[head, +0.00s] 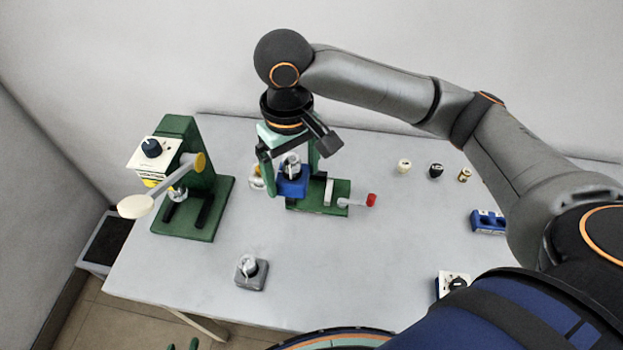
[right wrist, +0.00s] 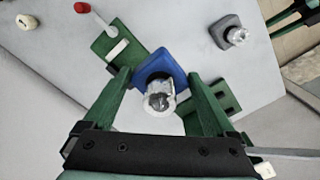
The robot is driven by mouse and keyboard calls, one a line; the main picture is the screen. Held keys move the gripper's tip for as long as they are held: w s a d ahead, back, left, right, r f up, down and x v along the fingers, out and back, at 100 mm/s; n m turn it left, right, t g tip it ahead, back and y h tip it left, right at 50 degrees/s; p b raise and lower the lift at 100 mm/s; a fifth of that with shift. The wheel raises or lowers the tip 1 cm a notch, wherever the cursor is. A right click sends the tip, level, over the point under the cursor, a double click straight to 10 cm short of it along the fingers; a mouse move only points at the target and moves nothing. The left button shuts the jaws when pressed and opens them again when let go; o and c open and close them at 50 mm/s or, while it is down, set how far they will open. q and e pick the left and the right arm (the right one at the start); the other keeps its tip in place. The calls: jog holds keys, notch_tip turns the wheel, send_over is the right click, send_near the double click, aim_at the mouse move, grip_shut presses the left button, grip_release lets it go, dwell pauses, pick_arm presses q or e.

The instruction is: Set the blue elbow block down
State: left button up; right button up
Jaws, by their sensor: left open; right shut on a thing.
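The blue elbow block (head: 291,187) is between the fingers of my right gripper (head: 290,172), with a clear and metallic round part on it. The right wrist view shows the block (right wrist: 163,66) between the green fingers of my right gripper (right wrist: 157,79), which is shut on it. It hangs in front of a green stand with a red-tipped lever (head: 330,208); I cannot tell whether it touches the stand. My left gripper (head: 182,345) shows only its green fingertips at the bottom edge of the head view, open and away from the block.
A green press with a white lever (head: 185,165) stands at the left. A grey block with a clear part (head: 251,273) sits near the front. Small knobs (head: 436,170) and another blue block (head: 488,222) are at the right.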

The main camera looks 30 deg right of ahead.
jog(key=w+d+f, duration=0.1)
jog(key=f, duration=0.1)
jog(key=w+d+f, duration=0.2)
jog(key=w+d+f+b, duration=0.1)
jog(key=d+f, duration=0.1)
jog(key=shift+w+d+f, duration=0.2)
jog(key=shift+d, duration=0.05)
jog(key=f, duration=0.3)
jog(key=shift+w+d+f, duration=0.2)
jog(key=shift+d+f, duration=0.15)
jog(key=shift+f, duration=0.05)
jog(key=shift+f, duration=0.55)
jog(key=shift+s, duration=0.1)
jog(key=o, duration=1.2)
jog(key=shift+f, duration=0.15)
